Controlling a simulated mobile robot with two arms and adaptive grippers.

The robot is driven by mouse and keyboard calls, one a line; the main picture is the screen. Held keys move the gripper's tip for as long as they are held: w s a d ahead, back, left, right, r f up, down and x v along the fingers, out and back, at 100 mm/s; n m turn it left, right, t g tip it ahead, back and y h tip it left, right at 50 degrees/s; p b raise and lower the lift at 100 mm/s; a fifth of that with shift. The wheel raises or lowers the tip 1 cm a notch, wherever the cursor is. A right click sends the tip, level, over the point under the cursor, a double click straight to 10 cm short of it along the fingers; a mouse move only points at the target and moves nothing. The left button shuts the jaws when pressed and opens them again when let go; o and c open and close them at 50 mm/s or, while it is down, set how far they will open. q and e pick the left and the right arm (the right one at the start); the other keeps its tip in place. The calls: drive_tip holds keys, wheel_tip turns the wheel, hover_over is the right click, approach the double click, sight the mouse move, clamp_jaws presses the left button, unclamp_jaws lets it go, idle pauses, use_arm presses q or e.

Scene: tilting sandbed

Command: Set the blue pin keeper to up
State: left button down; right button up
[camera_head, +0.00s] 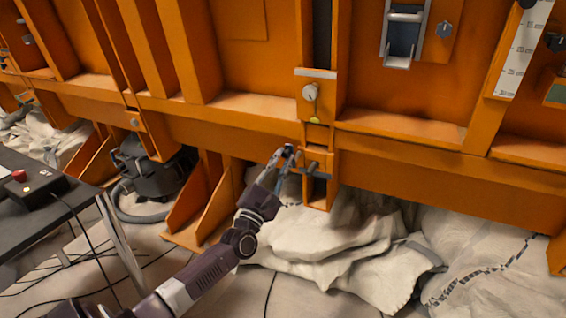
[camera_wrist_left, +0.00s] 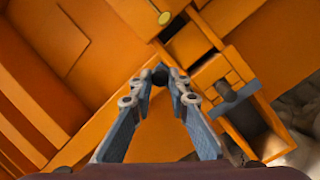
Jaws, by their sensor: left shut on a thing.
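My left gripper (camera_head: 289,152) reaches up to the lower beam of the orange frame. It is shut on a small dark part (camera_wrist_left: 160,75), seen between the fingertips in the left wrist view. The fingers hide most of this part; it seems to be the blue pin keeper, but its colour and position cannot be told. Just right of the gripper, a blue-grey T-shaped handle (camera_head: 314,168) sits at an open orange bracket (camera_head: 318,198). The handle also shows in the left wrist view (camera_wrist_left: 235,97), apart from the fingers. My right gripper is out of view.
A round pale knob (camera_head: 310,92) and a yellow-green disc (camera_head: 315,120) sit above the bracket. White sacks (camera_head: 330,240) lie below. A vacuum cleaner (camera_head: 152,168) and dark table (camera_head: 40,215) stand left.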

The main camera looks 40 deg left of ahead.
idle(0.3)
use_arm(q)
drive_tip(key=c, duration=1.8)
unclamp_jaws()
drive_tip(key=v, duration=1.2)
